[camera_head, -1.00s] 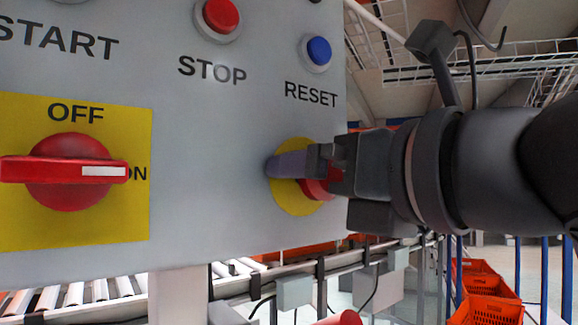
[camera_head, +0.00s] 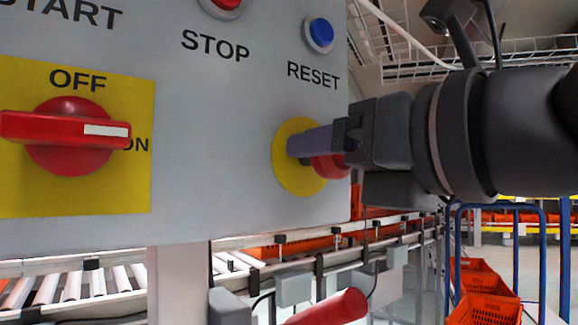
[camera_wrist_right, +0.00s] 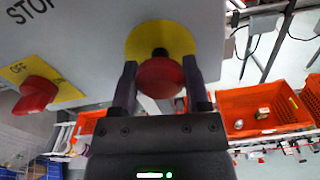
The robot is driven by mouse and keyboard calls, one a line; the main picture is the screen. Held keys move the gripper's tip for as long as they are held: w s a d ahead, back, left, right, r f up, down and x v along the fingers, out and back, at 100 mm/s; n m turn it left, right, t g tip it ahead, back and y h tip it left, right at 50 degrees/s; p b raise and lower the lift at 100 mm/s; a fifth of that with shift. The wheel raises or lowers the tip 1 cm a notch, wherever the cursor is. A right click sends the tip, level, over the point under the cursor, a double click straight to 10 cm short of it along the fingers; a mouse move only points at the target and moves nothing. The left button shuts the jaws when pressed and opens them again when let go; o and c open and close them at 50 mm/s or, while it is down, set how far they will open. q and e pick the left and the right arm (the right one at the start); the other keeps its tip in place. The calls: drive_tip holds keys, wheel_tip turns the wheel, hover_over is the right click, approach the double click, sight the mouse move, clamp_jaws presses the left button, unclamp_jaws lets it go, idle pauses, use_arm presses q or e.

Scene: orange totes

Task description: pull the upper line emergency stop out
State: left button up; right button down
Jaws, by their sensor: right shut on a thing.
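The emergency stop is a red mushroom button (camera_head: 330,167) on a round yellow plate (camera_head: 290,180), low on the right of the grey control panel (camera_head: 215,130). My right gripper (camera_head: 312,145) comes in from the right and is shut on the red button. In the right wrist view the button (camera_wrist_right: 160,78) sits between the two fingers, with a dark stem visible between its head and the yellow plate (camera_wrist_right: 150,35). The near finger hides part of the button in the head view. My left gripper is not in view.
The panel also carries a red rotary OFF/ON switch (camera_head: 70,135), a red STOP button (camera_head: 226,4) and a blue RESET button (camera_head: 319,35). Roller conveyors (camera_head: 110,285) run below. Orange totes (camera_head: 485,285) stand at the lower right.

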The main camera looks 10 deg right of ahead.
drive_tip(key=shift+c, duration=2)
unclamp_jaws()
drive_tip(key=o, duration=0.3)
drive_tip(key=shift+s+d, duration=0.2)
drive_tip(key=shift+s, duration=0.05)
drive_tip(key=shift+o, duration=0.2)
drive_tip(key=shift+w+a, duration=0.1)
drive_tip(key=b+v, duration=0.3)
drive_tip(key=v, duration=0.7)
